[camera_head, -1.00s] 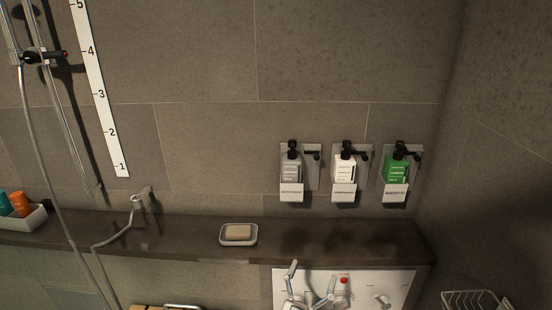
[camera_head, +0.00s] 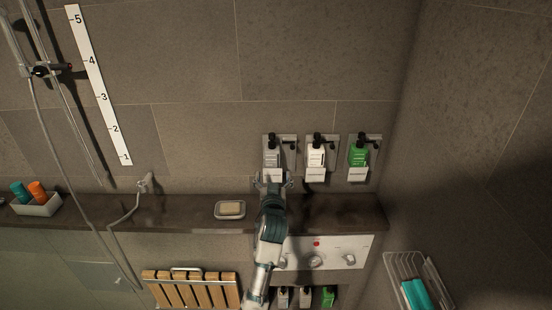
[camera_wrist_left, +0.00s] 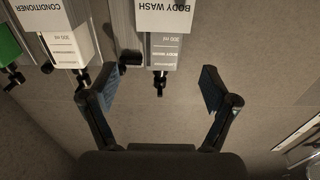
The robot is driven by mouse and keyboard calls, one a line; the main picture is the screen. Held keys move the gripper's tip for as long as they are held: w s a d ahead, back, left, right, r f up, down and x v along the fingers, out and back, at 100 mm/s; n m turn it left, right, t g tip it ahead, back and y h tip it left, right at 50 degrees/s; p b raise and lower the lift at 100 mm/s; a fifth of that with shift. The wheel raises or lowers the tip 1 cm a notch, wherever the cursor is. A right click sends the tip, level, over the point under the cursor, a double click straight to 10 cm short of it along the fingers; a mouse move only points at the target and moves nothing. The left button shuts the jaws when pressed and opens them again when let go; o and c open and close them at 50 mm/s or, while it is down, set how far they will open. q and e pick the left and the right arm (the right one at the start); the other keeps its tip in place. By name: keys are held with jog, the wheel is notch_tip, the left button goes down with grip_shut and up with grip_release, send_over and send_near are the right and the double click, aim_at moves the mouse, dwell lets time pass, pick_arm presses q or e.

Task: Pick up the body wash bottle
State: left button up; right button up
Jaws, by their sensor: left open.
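The body wash bottle (camera_head: 271,158) is the leftmost of three bottles in wall holders. It is grey with a black pump top. In the left wrist view the picture is turned over, and the bottle (camera_wrist_left: 164,52) hangs from the top edge behind a white BODY WASH label, its pump pointing down. My left gripper (camera_head: 272,180) is in front of the holder's lower part and hides some of it. In the wrist view the gripper (camera_wrist_left: 156,82) is open, with fingers apart to either side of the pump. I cannot tell any contact. My right gripper is not in view.
The white conditioner bottle (camera_head: 316,156) stands close beside the body wash, with a green bottle (camera_head: 358,155) beyond it. A soap dish (camera_head: 230,211) lies on the dark ledge (camera_head: 340,212). A valve panel (camera_head: 345,252) is below the ledge, and a wire basket (camera_head: 400,268) is at right.

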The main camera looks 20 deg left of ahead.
aim_at(272, 162)
pick_arm(q)
jog(key=x, duration=0.3)
jog(key=shift+s+a, duration=0.15)
jog(key=shift+a, duration=0.1)
jog(key=shift+w+a, duration=0.2)
jog(key=shift+w, duration=0.05)
jog(key=shift+w+a+r, duration=0.1)
jog(key=shift+w, duration=0.15)
jog(key=x, duration=0.1)
jog(key=p+x, duration=0.1)
jog(key=x, duration=0.1)
jog(key=shift+w, duration=0.8)
jog(key=c, duration=1.2)
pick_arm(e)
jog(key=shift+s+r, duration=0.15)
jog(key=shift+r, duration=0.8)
pick_arm(q)
jog(key=shift+c, duration=0.2)
